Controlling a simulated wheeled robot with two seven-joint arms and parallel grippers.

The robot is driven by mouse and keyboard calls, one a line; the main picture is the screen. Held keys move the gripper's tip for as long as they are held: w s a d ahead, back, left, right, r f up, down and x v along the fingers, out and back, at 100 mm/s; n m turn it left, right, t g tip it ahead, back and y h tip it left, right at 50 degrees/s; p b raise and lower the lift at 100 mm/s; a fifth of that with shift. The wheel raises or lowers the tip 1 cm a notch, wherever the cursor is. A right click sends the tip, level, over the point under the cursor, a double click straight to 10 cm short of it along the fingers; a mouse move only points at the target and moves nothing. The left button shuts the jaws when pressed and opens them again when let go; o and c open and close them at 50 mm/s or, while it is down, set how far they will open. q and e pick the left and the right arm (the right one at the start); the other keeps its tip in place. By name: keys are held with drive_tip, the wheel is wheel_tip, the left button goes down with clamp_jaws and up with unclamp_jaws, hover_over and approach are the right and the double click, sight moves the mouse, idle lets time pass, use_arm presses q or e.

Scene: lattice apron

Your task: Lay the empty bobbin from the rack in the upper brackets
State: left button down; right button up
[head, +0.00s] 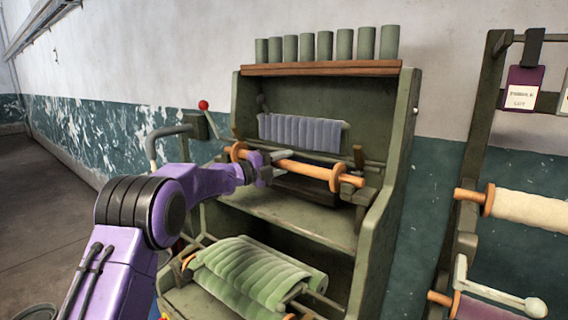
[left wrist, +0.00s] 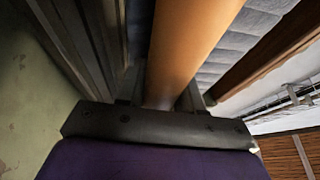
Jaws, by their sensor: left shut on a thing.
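The empty bobbin (head: 300,168) is a bare orange rod with a round flange near each end. It lies nearly level across the front of the green machine's upper bay. My left gripper (head: 268,170) is shut around its rod, nearer the left flange. In the left wrist view the orange rod (left wrist: 190,50) runs between the fingers. A brown upright piece (head: 358,156), perhaps one of the upper brackets, stands just behind the bobbin's right end. The other bracket is not clearly visible, and I cannot tell whether the bobbin touches either. My right gripper is out of view.
The rack (head: 470,160) on the right holds a cream-wound bobbin (head: 530,208) and a lower purple one. Grey-blue pleated cloth (head: 300,133) hangs behind the held bobbin. Green cloth (head: 258,272) lies below. A red-knobbed lever (head: 204,106) stands left. Several green cylinders (head: 326,46) line the top.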

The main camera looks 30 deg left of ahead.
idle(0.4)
use_arm(q)
drive_tip(key=shift+f+b, duration=0.15)
drive_tip(key=shift+b, duration=0.2)
drive_tip(key=c, duration=0.6)
unclamp_jaws()
drive_tip(key=shift+c, duration=0.2)
drive_tip(key=shift+s, duration=0.1)
